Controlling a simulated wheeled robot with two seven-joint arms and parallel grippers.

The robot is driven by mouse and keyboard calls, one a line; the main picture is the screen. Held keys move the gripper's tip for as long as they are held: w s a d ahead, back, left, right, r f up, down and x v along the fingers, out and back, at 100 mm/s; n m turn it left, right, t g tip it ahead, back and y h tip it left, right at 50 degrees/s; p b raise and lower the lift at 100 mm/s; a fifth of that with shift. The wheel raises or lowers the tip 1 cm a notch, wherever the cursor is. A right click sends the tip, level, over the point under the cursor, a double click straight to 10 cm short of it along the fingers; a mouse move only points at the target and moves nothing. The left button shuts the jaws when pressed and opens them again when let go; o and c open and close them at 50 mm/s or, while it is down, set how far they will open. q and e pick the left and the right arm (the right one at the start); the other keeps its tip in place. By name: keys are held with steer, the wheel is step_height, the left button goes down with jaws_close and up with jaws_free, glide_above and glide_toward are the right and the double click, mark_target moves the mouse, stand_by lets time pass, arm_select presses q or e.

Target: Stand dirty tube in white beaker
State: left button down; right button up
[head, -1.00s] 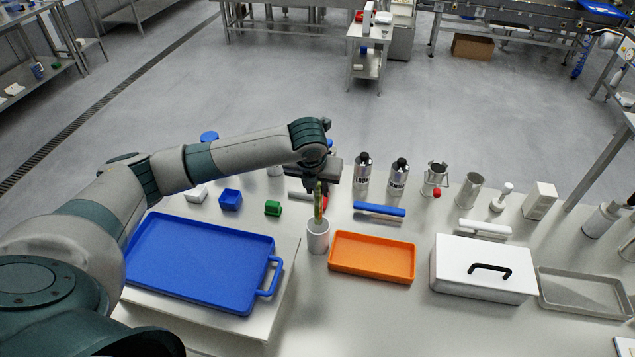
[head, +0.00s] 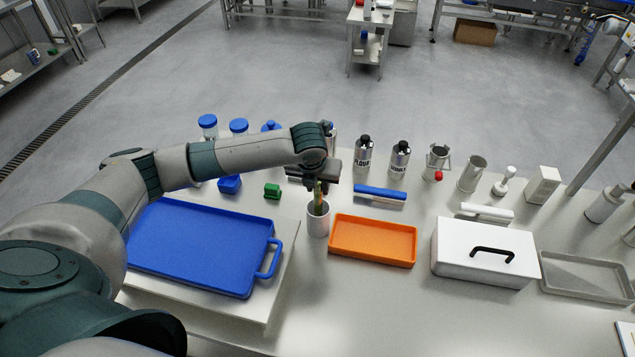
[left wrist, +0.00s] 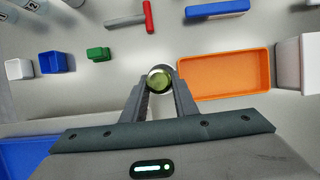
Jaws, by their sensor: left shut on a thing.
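The white beaker (head: 318,222) stands upright on the table, between the blue tray and the orange tray. The dirty tube (head: 317,196), greenish, is upright with its lower part inside the beaker and its upper part above the rim. My left gripper (head: 320,184) is over the beaker, shut on the tube's upper part. In the left wrist view, the tube (left wrist: 160,79) shows end-on as a green round between the fingertips, and it hides most of the beaker. Whether the tube touches the beaker's floor is hidden. My right gripper is not in view.
A blue tray (head: 200,245) lies left of the beaker and an orange tray (head: 372,256) right of it. A white box with a black handle (head: 484,237) is further right.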

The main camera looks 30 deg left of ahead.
arm_select(q)
steer(key=shift+f, duration=0.5)
steer(key=c, duration=1.3)
jaws_free()
steer(key=shift+c, duration=0.2)
